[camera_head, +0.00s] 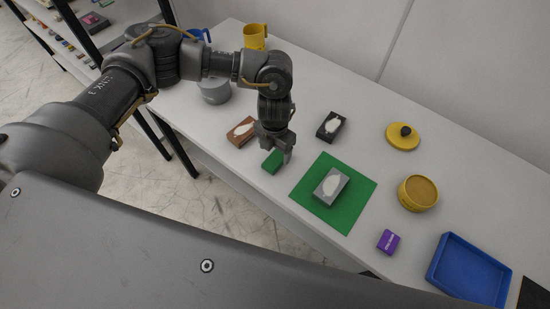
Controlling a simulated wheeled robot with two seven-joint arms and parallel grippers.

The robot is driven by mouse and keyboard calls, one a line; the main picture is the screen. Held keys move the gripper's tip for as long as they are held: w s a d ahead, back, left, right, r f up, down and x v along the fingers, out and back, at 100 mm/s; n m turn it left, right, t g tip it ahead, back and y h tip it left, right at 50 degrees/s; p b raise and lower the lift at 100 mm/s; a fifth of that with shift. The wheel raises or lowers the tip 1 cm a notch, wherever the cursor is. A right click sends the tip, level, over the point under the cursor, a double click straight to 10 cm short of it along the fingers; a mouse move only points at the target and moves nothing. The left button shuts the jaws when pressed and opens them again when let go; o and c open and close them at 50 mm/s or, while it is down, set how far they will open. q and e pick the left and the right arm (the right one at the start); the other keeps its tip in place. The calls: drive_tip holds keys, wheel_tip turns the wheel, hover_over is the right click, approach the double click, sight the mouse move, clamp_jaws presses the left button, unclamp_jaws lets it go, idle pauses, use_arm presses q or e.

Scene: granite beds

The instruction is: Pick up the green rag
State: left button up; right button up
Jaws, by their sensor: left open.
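A small green item (271,162), which looks like a folded green rag, lies near the front edge of the white table (340,90). My left gripper (277,151) points down just above and behind it, with its fingers open. Part of the green item's far side is hidden by the fingers, and I cannot tell whether they touch it. A flat green square mat (350,212) lies to the right, with a grey box bearing a white patch (331,186) on it. My right gripper is out of view.
A brown box (241,131) and a black box (331,126) stand near the gripper. A yellow lid (403,136), round yellow container (418,193), purple box (388,242) and blue tray (468,270) are to the right. A yellow mug (255,37) and grey pot (214,91) stand farther back.

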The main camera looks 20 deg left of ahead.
sight(275, 158)
use_arm(q)
wheel_tip(275, 158, down, 4)
drive_tip(key=shift+w+r+p, duration=0.15)
drive_tip(key=shift+r+p, duration=0.05)
drive_tip(key=shift+p, duration=0.65)
drive_tip(key=shift+f, duration=0.45)
drive_tip(key=c, duration=1.1)
drive_tip(key=shift+o, duration=0.2)
drive_tip(key=shift+r, duration=0.1)
